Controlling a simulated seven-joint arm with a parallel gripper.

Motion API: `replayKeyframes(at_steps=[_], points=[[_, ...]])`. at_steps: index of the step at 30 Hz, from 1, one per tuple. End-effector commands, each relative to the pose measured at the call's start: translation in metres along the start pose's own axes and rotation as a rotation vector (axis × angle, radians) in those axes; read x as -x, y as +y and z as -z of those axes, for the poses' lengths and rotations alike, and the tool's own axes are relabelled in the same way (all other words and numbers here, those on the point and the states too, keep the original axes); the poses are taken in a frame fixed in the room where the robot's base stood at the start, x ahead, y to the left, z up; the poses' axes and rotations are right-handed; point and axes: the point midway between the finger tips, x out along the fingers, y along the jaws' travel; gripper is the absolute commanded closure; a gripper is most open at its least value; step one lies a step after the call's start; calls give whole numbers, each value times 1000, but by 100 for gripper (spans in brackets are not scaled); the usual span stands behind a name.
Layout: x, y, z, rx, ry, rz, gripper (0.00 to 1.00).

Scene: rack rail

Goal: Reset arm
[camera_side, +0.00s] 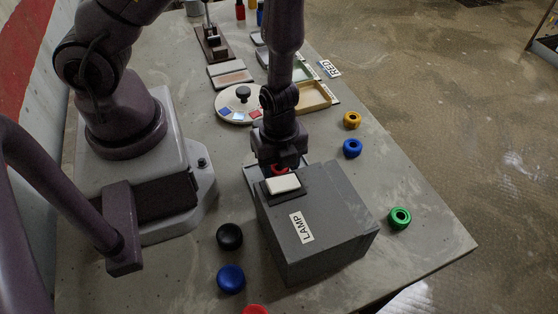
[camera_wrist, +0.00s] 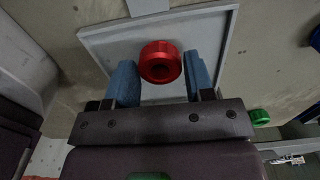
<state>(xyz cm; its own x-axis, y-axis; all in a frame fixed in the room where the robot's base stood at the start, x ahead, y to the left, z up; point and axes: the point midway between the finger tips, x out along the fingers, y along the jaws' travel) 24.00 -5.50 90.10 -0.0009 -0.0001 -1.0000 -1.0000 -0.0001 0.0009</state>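My gripper (camera_side: 280,163) points down just behind the grey lamp box, beside its white button. In the wrist view its two blue fingers (camera_wrist: 160,65) are spread apart. A red ring (camera_wrist: 160,62) lies between the fingertips over a pale grey square plate (camera_wrist: 107,42). A narrow gap shows on each side of the ring, so the fingers do not appear to grip it. In the side view only a sliver of the red ring (camera_side: 280,169) shows under my gripper, and the lamp box hides most of the plate.
The lamp box (camera_side: 335,215) with its white button (camera_side: 284,184) stands close in front. Black (camera_side: 229,236) and blue (camera_side: 231,279) round pieces lie front left. A round dial (camera_side: 228,99) and trays stand behind.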

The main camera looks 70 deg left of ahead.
Motion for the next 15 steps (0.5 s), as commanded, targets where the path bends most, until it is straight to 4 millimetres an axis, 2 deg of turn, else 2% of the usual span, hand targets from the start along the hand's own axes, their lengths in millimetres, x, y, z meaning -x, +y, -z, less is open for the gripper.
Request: replayKeyframes(at_steps=[1,3,11,15], points=[[0,0,0,0,0,0,39],[0,0,0,0,0,0,28],[1,0,0,1,1,-1,28],[8,0,0,8,6,-4,28]])
